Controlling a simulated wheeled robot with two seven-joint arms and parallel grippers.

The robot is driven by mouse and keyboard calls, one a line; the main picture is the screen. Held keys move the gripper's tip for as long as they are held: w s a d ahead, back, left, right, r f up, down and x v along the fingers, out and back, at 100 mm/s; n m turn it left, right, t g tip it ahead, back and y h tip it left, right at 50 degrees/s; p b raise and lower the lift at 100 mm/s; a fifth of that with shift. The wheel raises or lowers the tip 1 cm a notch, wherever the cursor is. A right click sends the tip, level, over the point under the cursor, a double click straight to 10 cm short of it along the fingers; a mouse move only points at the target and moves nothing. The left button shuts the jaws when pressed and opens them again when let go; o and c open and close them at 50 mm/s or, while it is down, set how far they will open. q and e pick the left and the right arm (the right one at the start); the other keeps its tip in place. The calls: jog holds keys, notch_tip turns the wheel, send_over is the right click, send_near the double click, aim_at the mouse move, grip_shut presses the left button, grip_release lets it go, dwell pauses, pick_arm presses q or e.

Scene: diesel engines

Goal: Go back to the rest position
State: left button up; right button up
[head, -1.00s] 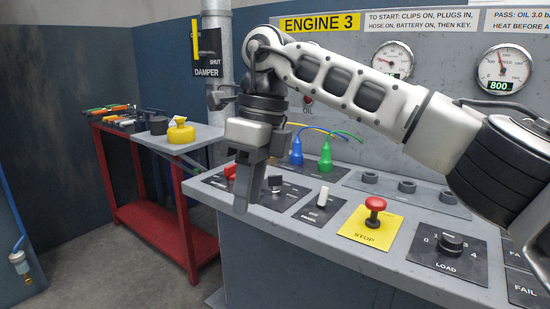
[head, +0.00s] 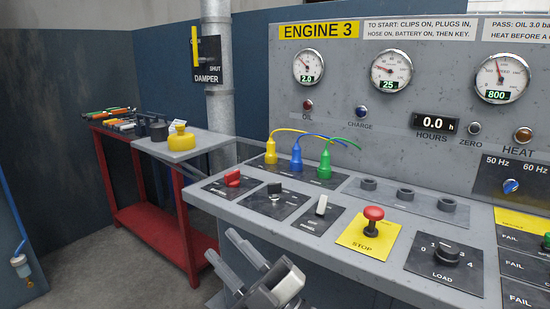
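My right gripper (head: 238,269) is low at the bottom middle of the head view, in front of the console's front edge and below its top. Its two fingers point up and left, with a gap between them and nothing held. My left gripper is out of the picture. The engine 3 console (head: 330,222) stands clear of the gripper. On it are a red switch (head: 232,179), a black switch (head: 274,188), a white-handled switch (head: 321,205), the red stop button (head: 373,214) and the load knob (head: 447,247).
Yellow, blue and green plugs (head: 297,158) stand at the console's back with wires. The damper lever (head: 195,48) is on the pipe. The floor (head: 110,280) at lower left is clear.

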jog(key=d+f+m+t+h, duration=0.5)
jog(key=d+f+m+h, duration=0.3)
jog(key=f+m+h, duration=0.3)
jog(key=s+d+f+m+g+h+p, duration=0.1)
jog(key=s+d+f+m+g+h, duration=0.5)
jog(key=s+d+f+m, duration=0.3)
jog(key=s+d+f+g, duration=0.1)
jog(key=s+d+f, duration=0.2)
jog(key=s+f, duration=0.3)
jog(key=shift+d+f+g, duration=0.2)
jog(key=shift+f+g, duration=0.2)
jog(key=shift+f, duration=0.15)
dwell(0.8)
